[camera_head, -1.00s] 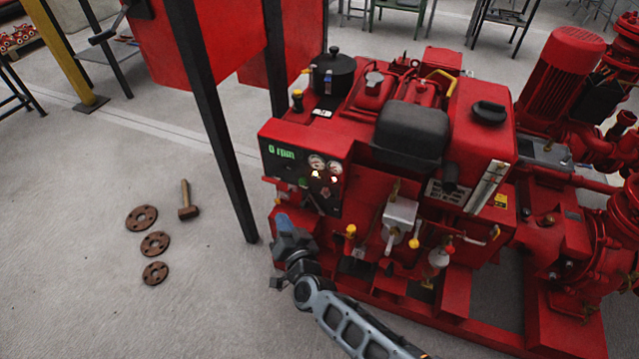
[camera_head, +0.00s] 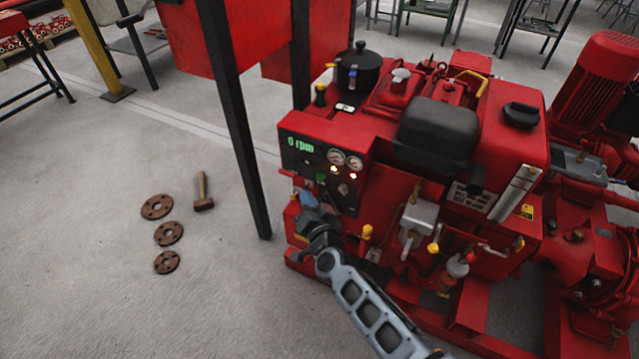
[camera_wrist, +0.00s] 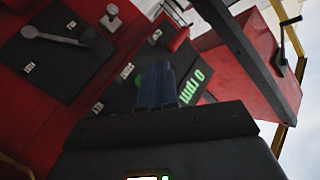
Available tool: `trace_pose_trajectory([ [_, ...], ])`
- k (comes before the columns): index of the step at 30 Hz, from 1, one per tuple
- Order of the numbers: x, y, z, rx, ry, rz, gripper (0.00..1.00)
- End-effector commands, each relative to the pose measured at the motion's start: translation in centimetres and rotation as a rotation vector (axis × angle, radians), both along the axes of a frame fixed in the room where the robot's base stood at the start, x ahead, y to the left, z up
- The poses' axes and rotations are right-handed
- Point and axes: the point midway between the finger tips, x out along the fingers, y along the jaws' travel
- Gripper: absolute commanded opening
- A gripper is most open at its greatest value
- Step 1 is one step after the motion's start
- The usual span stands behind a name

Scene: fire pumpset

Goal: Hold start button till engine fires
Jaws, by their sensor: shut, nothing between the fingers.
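The red engine's dark control panel (camera_head: 343,185) faces me in the head view. Its green display (camera_head: 300,145) reads 0 rpm. A small green button (camera_head: 321,177) sits below the display; a green spot beside the fingers in the wrist view (camera_wrist: 140,79) may be the same button. My gripper (camera_head: 307,197) is shut and empty, just below and in front of the panel's lower left. In the wrist view its blue fingers (camera_wrist: 158,84) point at the panel, close to the display (camera_wrist: 195,86). I cannot tell whether the fingertips touch anything.
Two round gauges (camera_head: 346,160) and a lit lamp are on the panel. A yellow-topped valve (camera_head: 366,232) stands right of my gripper. A black post (camera_head: 236,130) rises left of the engine. Rusty flanges (camera_head: 168,234) and a hammer (camera_head: 202,192) lie on otherwise open floor.

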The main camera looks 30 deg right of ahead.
Motion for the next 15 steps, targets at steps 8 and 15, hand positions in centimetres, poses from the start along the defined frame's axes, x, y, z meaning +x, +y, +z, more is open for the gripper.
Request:
trace_pose_trajectory([
  [8, 1.7, -2.4, -0.2, 0.001, 0.0, -0.002, 0.0],
  [15, 2.1, -2.9, 0.0, 0.0, 0.0, 0.0, 0.0],
])
